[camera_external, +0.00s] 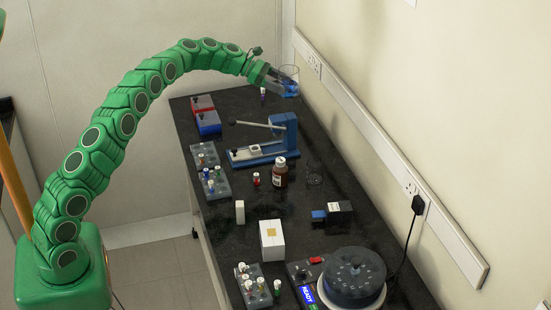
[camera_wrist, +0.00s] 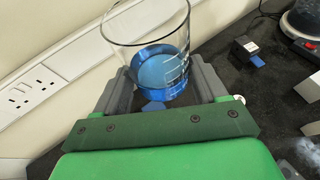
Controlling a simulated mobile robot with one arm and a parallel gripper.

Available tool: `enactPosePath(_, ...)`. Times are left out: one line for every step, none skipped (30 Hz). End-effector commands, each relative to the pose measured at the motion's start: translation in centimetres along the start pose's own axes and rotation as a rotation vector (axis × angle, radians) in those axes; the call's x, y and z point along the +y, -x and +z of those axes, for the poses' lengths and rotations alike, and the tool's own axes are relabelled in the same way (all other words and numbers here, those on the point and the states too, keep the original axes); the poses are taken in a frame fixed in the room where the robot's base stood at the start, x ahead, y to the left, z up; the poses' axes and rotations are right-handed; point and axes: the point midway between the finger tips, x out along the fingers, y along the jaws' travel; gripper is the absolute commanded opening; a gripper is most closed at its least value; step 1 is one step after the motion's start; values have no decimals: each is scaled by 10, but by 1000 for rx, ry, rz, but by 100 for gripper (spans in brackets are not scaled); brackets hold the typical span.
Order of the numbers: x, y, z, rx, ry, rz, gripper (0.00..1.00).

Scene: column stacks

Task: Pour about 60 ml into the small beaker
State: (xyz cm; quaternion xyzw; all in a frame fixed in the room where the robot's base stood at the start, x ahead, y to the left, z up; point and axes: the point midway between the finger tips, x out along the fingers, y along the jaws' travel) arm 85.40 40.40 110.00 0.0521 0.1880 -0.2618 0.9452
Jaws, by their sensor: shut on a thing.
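My gripper (camera_external: 284,82) is at the far end of the bench, shut on a clear glass beaker (camera_external: 290,72) holding blue liquid. In the wrist view the same beaker (camera_wrist: 145,28) sits between the two grey fingers of my gripper (camera_wrist: 160,88), with the blue liquid (camera_wrist: 160,68) in its lower part. It looks about upright. I cannot tell its exact height above the bench. An empty-looking small clear beaker (camera_external: 314,176) stands on the bench right of a brown bottle (camera_external: 280,172), well away from my gripper and nearer the camera.
The dark bench (camera_external: 205,241) runs along a wall with a socket rail (camera_external: 370,136). A blue lever device (camera_external: 265,151), tube racks (camera_external: 208,170), red and blue boxes, a white box (camera_external: 271,240) and a round centrifuge-like device (camera_external: 353,275) stand on it. Bare bench surrounds the small beaker.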

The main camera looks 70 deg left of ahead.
Motion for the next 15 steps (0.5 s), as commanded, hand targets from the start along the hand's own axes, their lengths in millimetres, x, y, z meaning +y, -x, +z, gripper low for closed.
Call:
enactPosePath(1, -5, 1, 1, -5, -8, 34)
enactPosePath(1, -8, 1, 2, -8, -13, 34)
enactPosePath(1, -11, 2, 2, -10, -20, 34)
enactPosePath(1, -13, 3, 2, -11, -25, 34)
enactPosePath(0, -16, 4, 1, -13, -30, 34)
enactPosePath(1, -18, 6, 1, -18, -35, 34)
enactPosePath(0, -21, 8, 0, -22, -39, 34)
enactPosePath(0, -23, 9, 0, -24, -45, 34)
enactPosePath(-1, -27, 9, 0, -24, -53, 34)
enactPosePath(-2, -30, 8, 1, -25, -59, 34)
enactPosePath(-3, -32, 9, 1, -27, -65, 34)
enactPosePath(-3, -34, 9, 2, -29, -71, 34)
enactPosePath(-4, -36, 10, 1, -31, -74, 34)
enactPosePath(-4, -37, 11, 1, -33, -77, 34)
enactPosePath(-5, -39, 12, 1, -35, -80, 34)
